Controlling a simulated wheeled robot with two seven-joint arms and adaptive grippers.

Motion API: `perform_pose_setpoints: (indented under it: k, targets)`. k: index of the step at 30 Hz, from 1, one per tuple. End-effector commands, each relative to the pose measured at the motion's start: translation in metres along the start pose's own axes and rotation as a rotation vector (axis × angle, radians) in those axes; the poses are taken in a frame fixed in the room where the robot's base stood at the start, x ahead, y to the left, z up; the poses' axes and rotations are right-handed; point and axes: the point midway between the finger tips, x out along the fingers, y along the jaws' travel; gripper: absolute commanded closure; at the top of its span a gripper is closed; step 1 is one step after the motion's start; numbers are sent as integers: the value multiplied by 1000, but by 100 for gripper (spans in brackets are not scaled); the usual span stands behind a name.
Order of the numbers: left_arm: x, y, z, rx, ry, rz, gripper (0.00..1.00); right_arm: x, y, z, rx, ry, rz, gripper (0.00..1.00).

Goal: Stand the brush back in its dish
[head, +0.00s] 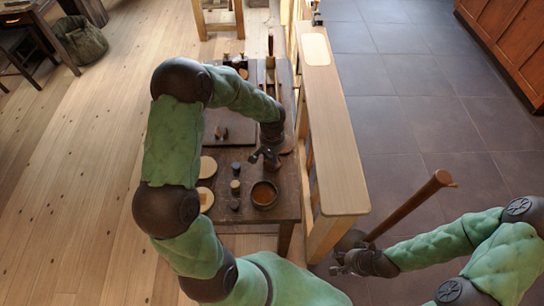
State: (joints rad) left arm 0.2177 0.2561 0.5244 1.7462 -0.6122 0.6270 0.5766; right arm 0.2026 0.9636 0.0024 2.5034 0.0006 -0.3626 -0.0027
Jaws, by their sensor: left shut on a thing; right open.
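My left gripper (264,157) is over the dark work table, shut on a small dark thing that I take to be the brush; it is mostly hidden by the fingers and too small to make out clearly. A round dark dish (264,205) with a reddish-brown inside stands near the table's front right corner, just in front of the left gripper and apart from it. My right gripper (342,266) is open, low at the right beyond the wooden partition.
The table (283,212) also holds pale round discs (207,167), small dark and pale spools (235,186) and a dark board (234,142). A wooden partition (336,175) runs along its right side. A long brown handle (408,208) rises beside my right gripper.

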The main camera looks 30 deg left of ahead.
Motion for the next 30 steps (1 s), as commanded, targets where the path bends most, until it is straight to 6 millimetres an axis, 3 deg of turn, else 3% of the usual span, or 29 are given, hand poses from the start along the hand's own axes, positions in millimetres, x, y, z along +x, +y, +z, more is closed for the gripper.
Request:
perform_pose_setpoints:
  k: [1, 2, 4, 17, 20, 30]
  targets:
    - [3, 0, 0, 0, 0, 0, 90, 3, 1, 0, 0, 0, 0, 55]
    - [3, 0, 0, 0, -1, 0, 61, 3, 1, 0, 0, 0, 0, 55]
    - [2, 0, 0, 0, -1, 0, 41, 2, 1, 0, 0, 0, 0, 55]
    - [-2, 0, 0, 0, -1, 0, 40, -2, -1, 0, 0, 0, 0, 55]
    - [-14, 0, 0, 0, 2, 0, 40, -6, -2, 0, 0, 0, 0, 55]
    - [-82, 0, -1, 1, 4, 0, 40, -26, -9, 1, 0, 0, 0, 55]
